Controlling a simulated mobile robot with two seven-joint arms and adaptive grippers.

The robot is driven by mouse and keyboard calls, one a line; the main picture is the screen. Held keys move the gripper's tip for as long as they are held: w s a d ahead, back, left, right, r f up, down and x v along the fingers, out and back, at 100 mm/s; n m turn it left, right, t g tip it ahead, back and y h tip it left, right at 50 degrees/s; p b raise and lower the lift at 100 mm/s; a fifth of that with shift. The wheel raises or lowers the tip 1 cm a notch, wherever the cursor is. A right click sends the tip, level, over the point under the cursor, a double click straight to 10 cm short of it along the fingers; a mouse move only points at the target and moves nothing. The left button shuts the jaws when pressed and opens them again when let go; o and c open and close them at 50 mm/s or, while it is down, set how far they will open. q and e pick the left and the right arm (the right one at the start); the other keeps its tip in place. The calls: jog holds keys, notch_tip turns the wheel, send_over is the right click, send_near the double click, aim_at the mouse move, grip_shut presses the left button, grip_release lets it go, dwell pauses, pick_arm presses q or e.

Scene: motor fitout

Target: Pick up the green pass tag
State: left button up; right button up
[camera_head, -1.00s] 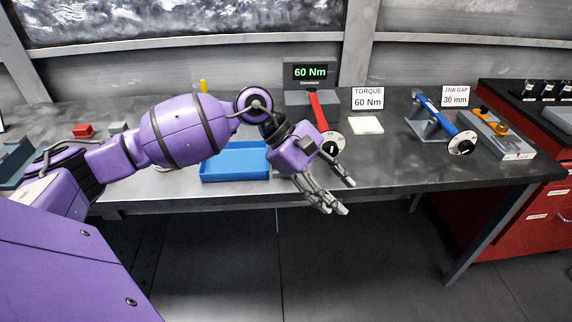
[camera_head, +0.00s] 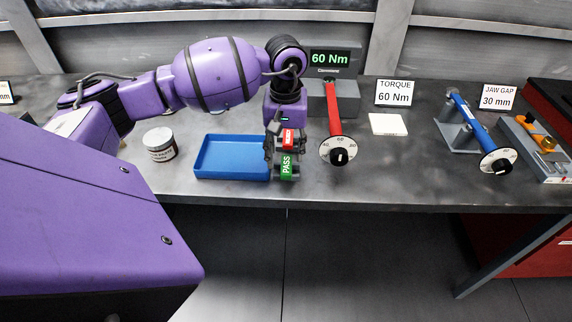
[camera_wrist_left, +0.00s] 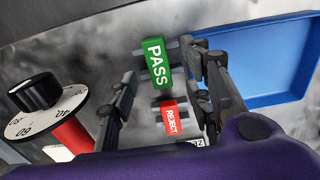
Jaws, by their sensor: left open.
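The green pass tag (camera_head: 287,167) lies on the bench just right of the blue tray, marked PASS. In the left wrist view the green tag (camera_wrist_left: 156,63) is between the spread fingers, near their tips, with a grey piece sticking out at its sides. My left gripper (camera_head: 285,157) points down over the tags and is open; it also shows in the left wrist view (camera_wrist_left: 162,68). I cannot tell whether a finger touches the tag. A red reject tag (camera_head: 287,139) sits just behind the green one, also between the fingers (camera_wrist_left: 170,118). My right gripper is not in view.
The blue tray (camera_head: 215,177) is close on the left of the gripper. A red torque wrench with a dial (camera_head: 338,151) stands close on the right. A labelled jar (camera_head: 160,145) is left of the tray. The bench's front edge is near the green tag.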

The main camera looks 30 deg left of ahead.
aim_at(286, 164)
pick_arm(q)
notch_tip(286, 164, down, 4)
jog(key=shift+w+d+r+p, duration=0.1)
jog(key=shift+r+p, duration=0.1)
jog(key=shift+p, duration=0.1)
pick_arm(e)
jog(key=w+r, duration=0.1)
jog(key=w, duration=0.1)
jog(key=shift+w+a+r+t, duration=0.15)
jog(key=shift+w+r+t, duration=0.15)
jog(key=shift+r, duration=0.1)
pick_arm(q)
jog(key=shift+c, duration=1.2)
jog(key=c, duration=0.8)
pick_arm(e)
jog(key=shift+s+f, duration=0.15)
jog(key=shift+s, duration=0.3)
pick_arm(q)
jog(key=shift+r, duration=0.1)
